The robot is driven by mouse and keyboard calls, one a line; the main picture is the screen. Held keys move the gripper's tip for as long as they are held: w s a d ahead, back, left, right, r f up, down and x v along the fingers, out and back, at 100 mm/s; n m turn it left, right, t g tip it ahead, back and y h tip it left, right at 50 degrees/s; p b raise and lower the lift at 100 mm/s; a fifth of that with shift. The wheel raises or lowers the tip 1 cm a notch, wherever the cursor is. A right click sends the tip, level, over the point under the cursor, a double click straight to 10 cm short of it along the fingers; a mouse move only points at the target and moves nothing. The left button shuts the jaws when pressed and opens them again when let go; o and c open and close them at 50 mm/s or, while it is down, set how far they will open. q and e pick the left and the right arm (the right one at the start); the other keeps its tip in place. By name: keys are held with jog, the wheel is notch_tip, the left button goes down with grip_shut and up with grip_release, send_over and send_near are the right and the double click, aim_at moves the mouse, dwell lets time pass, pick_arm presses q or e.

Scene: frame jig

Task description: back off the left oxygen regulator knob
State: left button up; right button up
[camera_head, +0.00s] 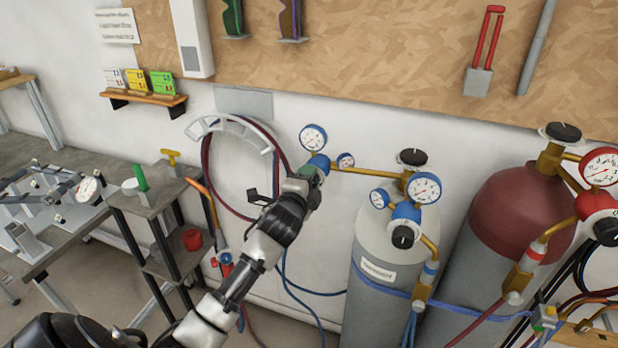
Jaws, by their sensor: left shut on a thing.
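The left oxygen regulator (320,160) is a blue body on a brass pipe, with a large white-faced gauge (313,137) above it and a small gauge (345,160) at its right. My left gripper (304,182) comes up from below and is shut at the front of this regulator, on its knob. The knob is hidden behind the gripper and wrist. My right gripper is out of view.
A second blue regulator (406,212) with a black knob (403,237) sits close at the right, before a grey cylinder (385,285). A dark red cylinder (520,215) stands farther right. A hose hanger (228,127) is on the wall at left.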

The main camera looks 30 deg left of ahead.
pick_arm(q)
jog(key=n+p, duration=0.1)
jog(key=n, duration=0.3)
jog(key=shift+f+n, duration=0.1)
jog(key=shift+n, duration=0.3)
jog(key=shift+f+n+p, duration=0.1)
jog(key=shift+n+p, duration=0.55)
jog(key=shift+n, duration=1.55)
jog(key=o, duration=0.9)
jog(key=shift+o, duration=0.2)
jog(key=b+v, duration=0.2)
jog(key=v, duration=0.9)
jog(key=shift+w, duration=0.1)
